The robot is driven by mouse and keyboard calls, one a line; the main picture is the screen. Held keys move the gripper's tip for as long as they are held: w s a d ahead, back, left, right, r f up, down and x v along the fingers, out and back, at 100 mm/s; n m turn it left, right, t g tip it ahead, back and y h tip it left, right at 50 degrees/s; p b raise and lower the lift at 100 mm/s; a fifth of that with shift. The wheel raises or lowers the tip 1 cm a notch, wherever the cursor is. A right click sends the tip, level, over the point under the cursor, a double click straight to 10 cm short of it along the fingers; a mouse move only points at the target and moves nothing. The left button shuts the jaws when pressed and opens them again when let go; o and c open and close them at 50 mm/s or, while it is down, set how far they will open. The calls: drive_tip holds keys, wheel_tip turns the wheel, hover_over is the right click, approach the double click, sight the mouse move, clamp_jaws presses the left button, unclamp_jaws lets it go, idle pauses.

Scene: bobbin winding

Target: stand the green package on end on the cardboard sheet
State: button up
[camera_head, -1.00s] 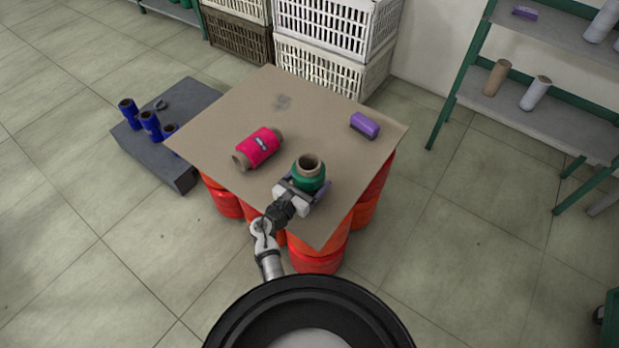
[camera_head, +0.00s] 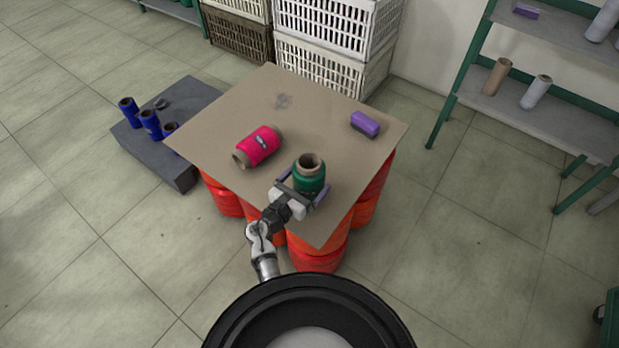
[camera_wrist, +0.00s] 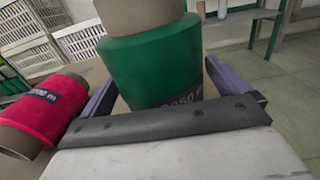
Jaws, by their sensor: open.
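The green package (camera_head: 309,178) stands upright on end on the cardboard sheet (camera_head: 225,146), near its front right edge, with its brown tube end facing up. It also fills the upper middle of the wrist view (camera_wrist: 155,68). My gripper (camera_head: 303,180) is open, low over the sheet, with its purple fingers on either side of the package. In the wrist view the right finger (camera_wrist: 228,80) shows a little apart from the green surface. The package's lower end is partly hidden behind the gripper body.
A red package (camera_head: 258,147) lies on its side left of the green one. A purple block (camera_head: 365,124) lies at the sheet's right side. Red-orange drums (camera_head: 319,256) support the sheet. A grey platform with blue spools (camera_head: 150,122) stands left. The sheet's far middle is mostly clear.

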drive_tip(key=b+v, duration=0.1)
drive_tip(key=v, duration=1.1)
